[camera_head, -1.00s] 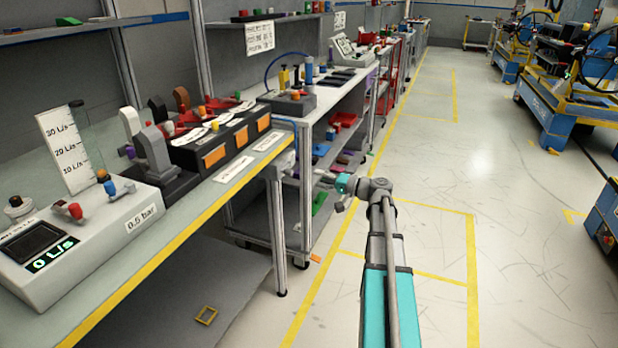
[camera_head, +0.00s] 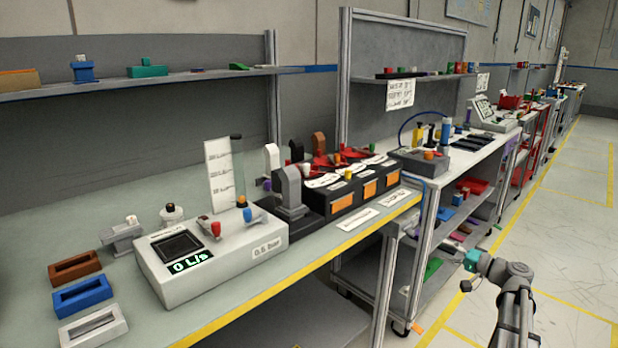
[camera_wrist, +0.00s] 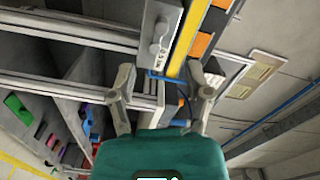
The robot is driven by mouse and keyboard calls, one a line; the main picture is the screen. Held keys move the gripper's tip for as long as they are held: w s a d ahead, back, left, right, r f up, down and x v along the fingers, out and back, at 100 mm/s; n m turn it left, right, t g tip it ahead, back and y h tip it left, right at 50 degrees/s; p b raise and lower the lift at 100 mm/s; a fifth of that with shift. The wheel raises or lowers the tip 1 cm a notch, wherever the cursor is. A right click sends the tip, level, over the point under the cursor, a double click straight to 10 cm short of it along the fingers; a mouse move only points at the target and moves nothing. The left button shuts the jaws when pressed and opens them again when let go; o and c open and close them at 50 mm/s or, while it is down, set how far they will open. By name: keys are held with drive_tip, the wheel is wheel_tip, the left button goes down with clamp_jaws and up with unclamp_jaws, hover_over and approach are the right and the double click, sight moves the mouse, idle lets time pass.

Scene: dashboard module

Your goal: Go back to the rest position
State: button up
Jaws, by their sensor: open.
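My gripper (camera_head: 470,272) is at the lower right of the head view, beside the bench and in front of the cart shelves. In the wrist view my gripper (camera_wrist: 165,90) shows its two fingers spread apart with nothing between them. The wrist view is turned over, with the bench edge (camera_wrist: 187,40) and the shelves beyond the fingers. My arm reaches up from the bottom right of the head view, clear of the bench.
The bench (camera_head: 350,237) with a yellow edge carries a flow meter box (camera_head: 210,262) and black units with orange labels (camera_head: 345,197). Blue (camera_head: 82,297), brown and white holders lie at left. A cart (camera_head: 433,215) stands beyond the bench. Open floor (camera_head: 560,240) lies at right.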

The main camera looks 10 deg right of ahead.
drive_tip(key=s+a+f+n+g+h, duration=0.2)
drive_tip(key=s+a+f+g, duration=0.35)
drive_tip(key=a, duration=0.75)
drive_tip(key=s+a+f+n+g+h, duration=0.25)
drive_tip(key=a+f+g, duration=0.35)
drive_tip(key=a+f, duration=0.5)
drive_tip(key=s+a+f+n+g+h, duration=0.2)
drive_tip(key=s+a+g+h, duration=0.1)
drive_tip(key=s+a+h, duration=0.4)
wheel_tip(320, 180, up, 30)
drive_tip(key=s+p, duration=0.1)
drive_tip(key=p, duration=2.8)
drive_tip(key=shift+s+d+f, duration=0.2)
drive_tip(key=shift+d, duration=0.1)
